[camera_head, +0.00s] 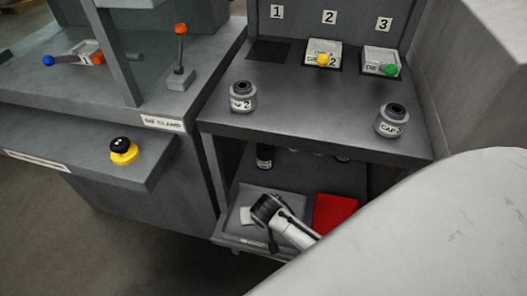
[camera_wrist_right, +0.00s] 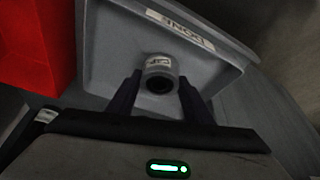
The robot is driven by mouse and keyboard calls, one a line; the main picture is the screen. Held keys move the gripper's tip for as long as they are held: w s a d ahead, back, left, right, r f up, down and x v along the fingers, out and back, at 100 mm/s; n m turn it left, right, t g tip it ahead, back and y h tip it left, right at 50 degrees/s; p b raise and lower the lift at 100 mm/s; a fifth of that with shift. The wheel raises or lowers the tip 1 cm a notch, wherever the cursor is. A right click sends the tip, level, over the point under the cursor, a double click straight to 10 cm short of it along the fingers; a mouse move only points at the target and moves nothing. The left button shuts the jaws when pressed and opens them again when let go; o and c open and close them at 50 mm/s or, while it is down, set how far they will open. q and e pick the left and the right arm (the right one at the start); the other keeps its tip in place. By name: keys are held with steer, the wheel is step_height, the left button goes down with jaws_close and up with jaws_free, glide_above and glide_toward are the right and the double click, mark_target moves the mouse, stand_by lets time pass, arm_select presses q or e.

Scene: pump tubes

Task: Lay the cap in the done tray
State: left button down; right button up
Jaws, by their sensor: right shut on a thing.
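The cap (camera_wrist_right: 159,76) is a small grey cylinder with a pale label and a dark round opening. In the right wrist view it sits between the two fingers of my right gripper (camera_wrist_right: 160,84), which is shut on it. Behind it is the grey done tray (camera_wrist_right: 105,60), whose DONE label shows upside down. In the head view my right gripper (camera_head: 264,225) is over the done tray (camera_head: 230,228) on the lower shelf. The cap is not clear there, and I cannot tell whether it touches the tray floor. My left gripper is not in view.
A red bin (camera_head: 335,212) stands right beside the tray; it also shows in the wrist view (camera_wrist_right: 35,45). Two labelled caps, a left one (camera_head: 242,97) and a right one (camera_head: 392,121), stand on the upper shelf (camera_head: 310,125), which overhangs the tray's back.

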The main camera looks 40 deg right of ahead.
steer(key=shift+w+f, duration=0.1)
steer(key=shift+f, duration=0.85)
steer(key=shift+f, duration=0.2)
steer(key=o, duration=1.4)
